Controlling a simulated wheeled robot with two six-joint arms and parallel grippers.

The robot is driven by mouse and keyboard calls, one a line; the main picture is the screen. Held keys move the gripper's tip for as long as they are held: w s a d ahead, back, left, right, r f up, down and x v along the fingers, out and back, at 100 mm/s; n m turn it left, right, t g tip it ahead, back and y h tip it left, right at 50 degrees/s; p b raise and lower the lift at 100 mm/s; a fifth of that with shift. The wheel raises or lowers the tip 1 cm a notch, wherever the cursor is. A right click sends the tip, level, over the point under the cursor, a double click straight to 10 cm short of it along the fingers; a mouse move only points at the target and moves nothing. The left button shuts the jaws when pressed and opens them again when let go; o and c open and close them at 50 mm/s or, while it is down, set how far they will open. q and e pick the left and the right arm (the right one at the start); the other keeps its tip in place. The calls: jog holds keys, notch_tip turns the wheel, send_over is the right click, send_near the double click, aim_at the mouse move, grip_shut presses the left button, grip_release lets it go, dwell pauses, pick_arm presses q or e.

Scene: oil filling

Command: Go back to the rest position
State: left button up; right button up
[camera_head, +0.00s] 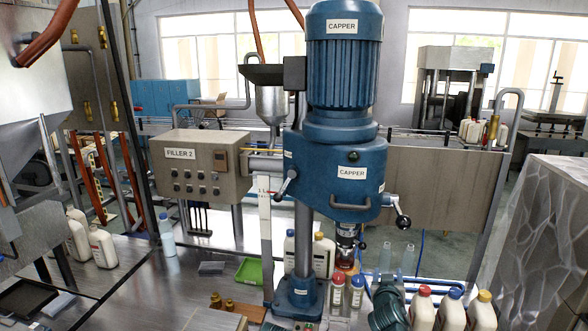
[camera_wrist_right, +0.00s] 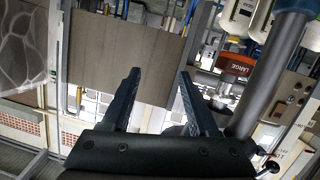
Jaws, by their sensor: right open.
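My right gripper (camera_head: 397,252) reaches in from the bottom of the head view, right of the capper's column. Its two pale fingers point away, toward the brown panel. In the right wrist view my right gripper (camera_wrist_right: 158,75) is open, and nothing shows between its fingers. The blue capper (camera_head: 345,170) stands close to its left. Its chuck hangs over the bench, and a red part marked LARGE (camera_wrist_right: 236,66) shows beside the fingers in the wrist view. My left gripper is not in view.
Red-, blue- and yellow-capped bottles (camera_head: 452,308) stand right of my wrist. Small bottles (camera_head: 337,292) stand by the capper's base. The brown panel (camera_head: 440,195) is behind. The FILLER 2 box (camera_head: 190,165) is at the left, and a stone-patterned block (camera_head: 545,250) at the right.

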jog(key=s+a+f+g, duration=0.5)
jog(key=s+a+f, duration=0.1)
jog(key=f, duration=0.3)
jog(key=s+a+f+n+g+y, duration=0.1)
jog(key=s+a+f+n+g, duration=0.1)
jog(key=s+a, duration=0.5)
jog(key=s+a+f+n+g+y, duration=0.2)
jog(key=s+a+f+g, duration=0.3)
jog(key=s, duration=0.8)
jog(key=a+n+g, duration=0.1)
jog(key=a+g, duration=0.1)
jog(key=shift+f+g, duration=0.25)
jog(key=shift+g, duration=0.05)
jog(key=shift+w+a, duration=0.1)
